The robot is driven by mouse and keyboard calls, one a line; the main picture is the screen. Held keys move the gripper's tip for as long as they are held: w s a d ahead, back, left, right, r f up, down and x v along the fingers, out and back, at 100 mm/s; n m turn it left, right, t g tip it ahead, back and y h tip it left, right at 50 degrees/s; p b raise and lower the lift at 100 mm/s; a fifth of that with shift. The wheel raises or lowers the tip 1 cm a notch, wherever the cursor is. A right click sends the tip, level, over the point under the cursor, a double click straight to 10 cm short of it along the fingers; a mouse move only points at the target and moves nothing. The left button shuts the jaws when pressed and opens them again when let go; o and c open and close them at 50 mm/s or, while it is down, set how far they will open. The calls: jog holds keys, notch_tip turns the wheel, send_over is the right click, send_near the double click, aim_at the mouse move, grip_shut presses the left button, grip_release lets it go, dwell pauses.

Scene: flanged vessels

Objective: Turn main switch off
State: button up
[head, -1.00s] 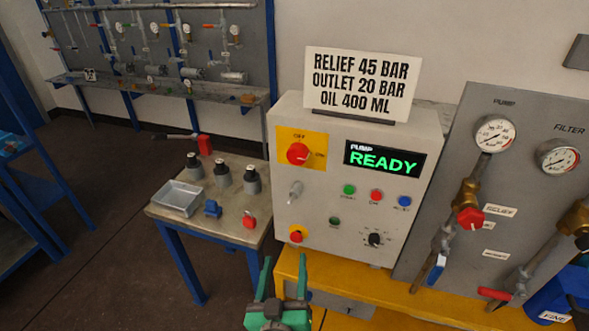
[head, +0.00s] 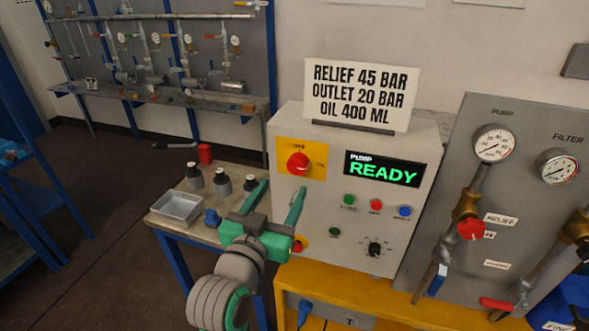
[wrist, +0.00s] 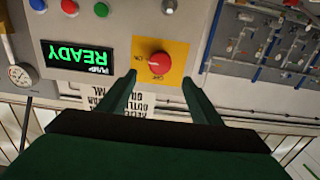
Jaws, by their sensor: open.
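The main switch is a red rotary knob (head: 298,163) on a yellow plate (head: 315,150), at the upper left of the grey control box (head: 283,215). Its plate is marked OFF at the top and ON at the right. My gripper (head: 275,195) is open and empty in front of the box's left side, with its fingertips lower than the knob. In the wrist view the knob (wrist: 159,63) appears upside down, between and beyond the two open fingers (wrist: 159,82). The fingers look apart from the knob.
A lit READY display (head: 382,168), several buttons and a sign (head: 361,92) are on the box. A gauge panel (head: 520,200) with valves stands at the right.

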aim_at(296, 167)
jog(key=x, duration=0.9)
jog(key=shift+w+d+f, duration=0.1)
jog(key=shift+w, duration=0.2)
jog(key=shift+c, duration=0.4)
jog(key=c, duration=1)
